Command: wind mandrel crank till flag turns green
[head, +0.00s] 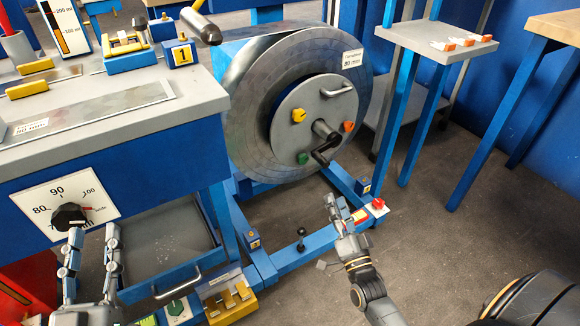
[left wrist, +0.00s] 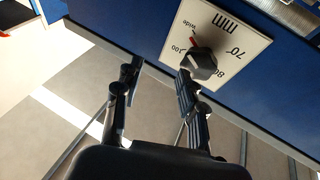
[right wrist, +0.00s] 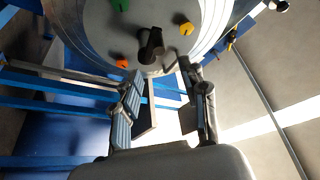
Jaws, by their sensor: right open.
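The mandrel is a large grey metal drum (head: 250,115) with a round face plate in the head view. Its black crank (head: 322,152) sticks out from the plate's hub; in the right wrist view the crank (right wrist: 151,45) lies just beyond the fingertips. The plate carries green, orange and yellow knobs; I cannot tell which part is the flag. My right gripper (head: 338,208) is open and empty, below and in front of the crank, apart from it. My left gripper (head: 94,236) is open and empty before the bench's black dial knob (head: 70,216), which also shows in the left wrist view (left wrist: 202,64).
A red button (head: 378,203) sits on the blue frame right of my right gripper. A grey side stand (head: 430,38) and a wooden-topped table (head: 560,27) stand at right. A handled tray (head: 150,250) is under the bench. The floor at lower right is partly clear.

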